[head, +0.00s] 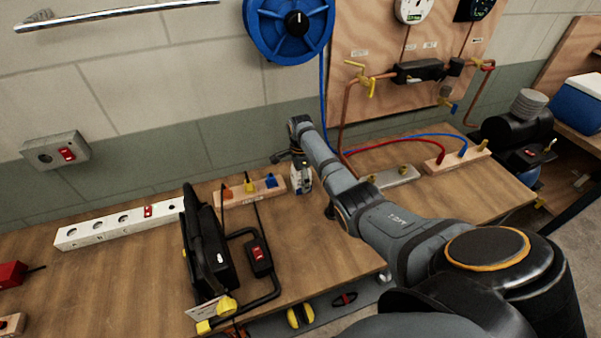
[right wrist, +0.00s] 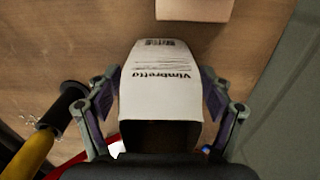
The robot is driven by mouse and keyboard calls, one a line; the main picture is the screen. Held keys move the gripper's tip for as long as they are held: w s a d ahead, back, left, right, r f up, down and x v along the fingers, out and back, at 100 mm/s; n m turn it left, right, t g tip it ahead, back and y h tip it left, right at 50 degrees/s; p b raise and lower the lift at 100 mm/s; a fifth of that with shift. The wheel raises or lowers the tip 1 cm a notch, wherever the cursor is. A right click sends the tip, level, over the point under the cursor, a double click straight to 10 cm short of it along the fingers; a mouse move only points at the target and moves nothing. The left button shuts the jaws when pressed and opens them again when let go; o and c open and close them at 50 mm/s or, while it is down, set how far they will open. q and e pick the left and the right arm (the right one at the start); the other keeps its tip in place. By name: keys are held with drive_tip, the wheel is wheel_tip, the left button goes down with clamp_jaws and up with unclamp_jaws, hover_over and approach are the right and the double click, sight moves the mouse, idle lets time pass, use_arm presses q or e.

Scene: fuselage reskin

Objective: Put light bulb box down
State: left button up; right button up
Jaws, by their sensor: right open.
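The light bulb box is a small white carton with dark print. In the head view the box (head: 302,180) appears to stand upright on the wooden workbench (head: 330,250), just right of a wooden connector block. In the right wrist view the box (right wrist: 160,85) lies between the two fingers of my right gripper (right wrist: 160,78), its printed face visible. The fingers are open, one on each side; small gaps or light contact are hard to tell. In the head view my right gripper (head: 284,157) is at the box's top, partly hidden by my arm. My left gripper is not in view.
A wooden block (head: 250,189) with colored plugs is close left of the box. A black work light (head: 205,250) and white power strip (head: 115,224) are further left. A metal plate (head: 392,177) and hose block (head: 455,160) are right. Bench is bare in front.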

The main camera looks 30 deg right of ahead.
wheel_tip(320, 180, up, 12)
drive_tip(key=b, duration=0.1)
drive_tip(key=shift+f, duration=0.15)
idle(0.5)
